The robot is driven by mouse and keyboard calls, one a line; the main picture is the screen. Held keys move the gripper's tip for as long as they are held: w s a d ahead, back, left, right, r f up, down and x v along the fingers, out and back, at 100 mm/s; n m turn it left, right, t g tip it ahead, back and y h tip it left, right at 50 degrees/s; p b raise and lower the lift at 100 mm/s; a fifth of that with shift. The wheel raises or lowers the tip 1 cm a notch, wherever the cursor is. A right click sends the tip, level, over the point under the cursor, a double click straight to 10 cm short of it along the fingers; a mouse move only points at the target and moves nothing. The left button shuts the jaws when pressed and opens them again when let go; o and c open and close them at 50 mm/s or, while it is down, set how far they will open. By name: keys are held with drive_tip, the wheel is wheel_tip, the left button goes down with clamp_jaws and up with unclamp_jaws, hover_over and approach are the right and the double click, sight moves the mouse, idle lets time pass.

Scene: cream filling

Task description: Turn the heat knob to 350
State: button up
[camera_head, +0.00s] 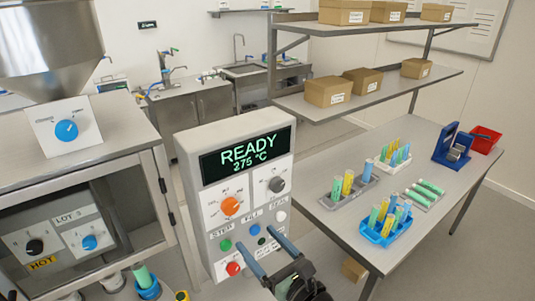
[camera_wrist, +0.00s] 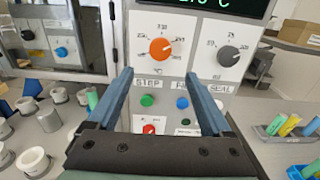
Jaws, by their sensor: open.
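My gripper (camera_head: 258,241) is open and empty. In the wrist view its two blue fingers (camera_wrist: 158,75) stand wide apart, below and either side of the orange knob, apart from it.
A grey knob (camera_head: 277,184) sits right of the orange knob. A hopper cabinet (camera_head: 90,150) stands left. A table (camera_head: 340,215) with tube racks stands right.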

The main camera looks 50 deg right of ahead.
drive_tip(key=shift+v, duration=1.2)
drive_tip(key=w+a+r+n+t+y+b, duration=0.25)
drive_tip(key=w+a+r+n, duration=0.35)
drive_tip(key=a+r+n, duration=0.4)
drive_tip(key=w+a+r+n+t+y+b, duration=0.1)
drive_tip(key=w+a+r+n+b, duration=0.3)
drive_tip(key=w+a+r+n, duration=0.5)
drive_tip(key=s+a+r+n+t+b, duration=0.2)
drive_tip(key=s+a+r+n+t, duration=0.1)
drive_tip(key=s+a+r+n, duration=0.3)
drive_tip(key=s+a+r+n+t+b, duration=0.3)
drive_tip(key=s+a+r+n, duration=0.4)
drive_tip(key=s+r+n, duration=0.3)
wheel_tip(320, 180, up, 3)
drive_tip(key=n, duration=0.3)
drive_tip(key=shift+a+f+n, duration=0.2)
drive_tip(key=shift+a+n, duration=0.05)
drive_tip(key=shift+n, duration=0.05)
drive_tip(key=shift+y, duration=0.25)
